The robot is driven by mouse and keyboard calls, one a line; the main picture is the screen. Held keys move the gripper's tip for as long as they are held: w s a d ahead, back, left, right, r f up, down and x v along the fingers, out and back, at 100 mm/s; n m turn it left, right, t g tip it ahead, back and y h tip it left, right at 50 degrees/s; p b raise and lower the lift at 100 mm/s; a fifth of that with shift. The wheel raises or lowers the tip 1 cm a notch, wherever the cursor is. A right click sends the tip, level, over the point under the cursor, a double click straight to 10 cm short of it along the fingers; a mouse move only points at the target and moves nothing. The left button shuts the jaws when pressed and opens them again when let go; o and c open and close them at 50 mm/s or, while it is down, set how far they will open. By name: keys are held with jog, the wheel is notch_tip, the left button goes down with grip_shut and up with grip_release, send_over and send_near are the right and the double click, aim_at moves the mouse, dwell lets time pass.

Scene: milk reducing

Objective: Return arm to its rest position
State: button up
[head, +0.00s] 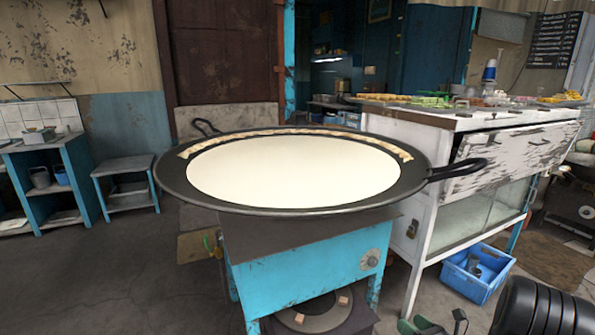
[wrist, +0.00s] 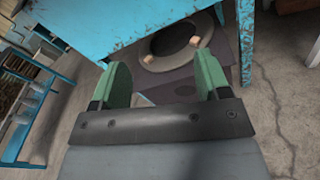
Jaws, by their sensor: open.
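My gripper (wrist: 162,85) is open and empty in the wrist view, with its two green fingers spread apart. It points toward the floor beside the blue stove stand, with a dark ring-shaped burner (wrist: 180,45) beyond the fingers. In the head view, part of my arm (head: 535,308) shows at the bottom right corner, low and right of the stand. A wide black pan (head: 171,180) filled with white milk (head: 295,172) sits on top of the blue stove stand (head: 300,275).
A white cart (head: 400,165) with food on top stands right of the pan, and the pan's handle (head: 458,170) reaches toward it. A blue crate (head: 465,283) sits on the floor below. A blue stool (head: 124,170) stands at left. The floor at left is clear.

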jog(key=s+a+r+n+g+y+p, duration=0.1)
jog(key=s+a+r+n+g+p, duration=0.25)
jog(key=a+r+n+p, duration=0.35)
jog(key=s+a+r+n+g+p, duration=0.2)
jog(key=s+a+r+n+g, duration=0.15)
jog(key=r+n+g, duration=0.35)
jog(key=s+a+r+n+g+y+p, duration=0.1)
jog(key=s+a+r+n+g+p, duration=0.1)
jog(key=a+r+n+p, duration=0.55)
jog(key=s+d+r+n+h+p, duration=0.1)
jog(key=s+r+n+h+p, duration=0.3)
jog(key=r, duration=0.5)
jog(key=s+d+r+n+h+p, duration=0.2)
jog(key=s+r+n+h+p, duration=0.2)
jog(key=r+n, duration=0.5)
jog(key=shift+s+r+t+h+p, duration=0.25)
jog(key=shift+t+h, duration=0.2)
jog(key=shift+h, duration=0.55)
